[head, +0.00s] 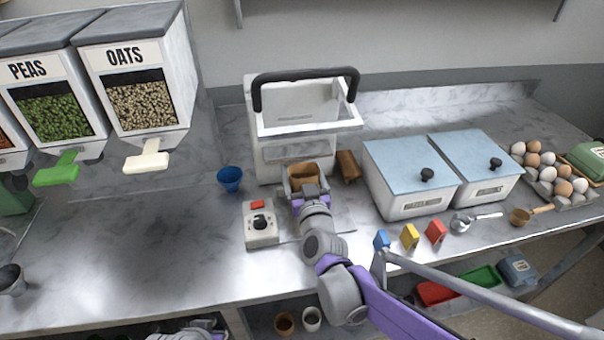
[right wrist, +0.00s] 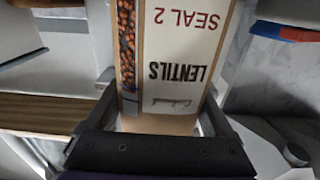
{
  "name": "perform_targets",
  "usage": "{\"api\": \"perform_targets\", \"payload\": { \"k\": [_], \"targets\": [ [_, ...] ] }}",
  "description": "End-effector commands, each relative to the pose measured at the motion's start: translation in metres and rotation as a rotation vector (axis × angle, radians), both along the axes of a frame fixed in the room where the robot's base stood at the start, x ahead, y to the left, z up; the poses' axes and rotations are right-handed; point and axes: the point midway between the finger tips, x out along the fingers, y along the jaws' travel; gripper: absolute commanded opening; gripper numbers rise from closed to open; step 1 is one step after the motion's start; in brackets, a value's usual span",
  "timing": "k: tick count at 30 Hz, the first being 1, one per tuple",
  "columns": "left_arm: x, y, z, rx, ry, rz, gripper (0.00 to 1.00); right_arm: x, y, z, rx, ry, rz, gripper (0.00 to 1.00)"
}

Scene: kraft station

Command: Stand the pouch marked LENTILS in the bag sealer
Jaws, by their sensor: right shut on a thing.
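The LENTILS pouch (head: 305,174) is brown kraft and upright in front of the bag sealer's lower part. In the right wrist view the pouch (right wrist: 180,65) shows a white label reading LENTILS and a red SEAL 2, upside down, beside a window of brown lentils. My right gripper (head: 304,190) is shut on it, one finger on each side. The bag sealer (head: 270,156) is a white machine with a raised black handle. Whether the pouch touches or rests in the sealer is hidden. Only part of my left arm shows at the bottom edge; its fingers cannot be made out.
A control box (head: 261,230) with a red button and dial stands left of my right arm. A blue cup (head: 229,179) is left of the sealer, a brown block (head: 347,166) right of it. Two lidded bins (head: 410,200) stand further right. The left counter is mostly clear.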

Motion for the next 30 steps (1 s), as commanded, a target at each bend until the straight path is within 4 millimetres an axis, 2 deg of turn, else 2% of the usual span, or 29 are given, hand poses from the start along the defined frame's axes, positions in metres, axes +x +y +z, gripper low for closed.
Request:
{"api": "perform_targets", "payload": {
  "k": [1, 3, 11, 15, 24, 30],
  "targets": [
    [0.000, 0.000, 0.000, 0.000, 0.000, 0.000, 0.00, 0.004, 0.000, -0.001, 0.000, 0.000, -0.002, 0.92],
    [0.001, 0.000, 0.001, 0.000, 0.000, 0.000, 0.00, 0.003, 0.000, -0.001, 0.000, -0.001, -0.002, 1.00],
    [0.001, 0.000, 0.002, 0.000, 0.000, 0.000, 0.00, 0.002, 0.000, 0.001, 0.001, -0.004, -0.002, 1.00],
    [0.002, 0.000, 0.013, 0.000, -0.004, 0.000, 0.00, 0.002, 0.001, 0.015, 0.002, -0.005, -0.002, 1.00],
    [0.001, 0.000, 0.008, 0.000, -0.002, 0.000, 0.00, -0.067, -0.011, 0.010, 0.002, -0.004, 0.002, 1.00],
    [0.002, 0.000, 0.009, 0.000, -0.003, 0.000, 0.00, -0.102, -0.019, 0.010, 0.002, -0.005, 0.000, 1.00]
  ]
}}
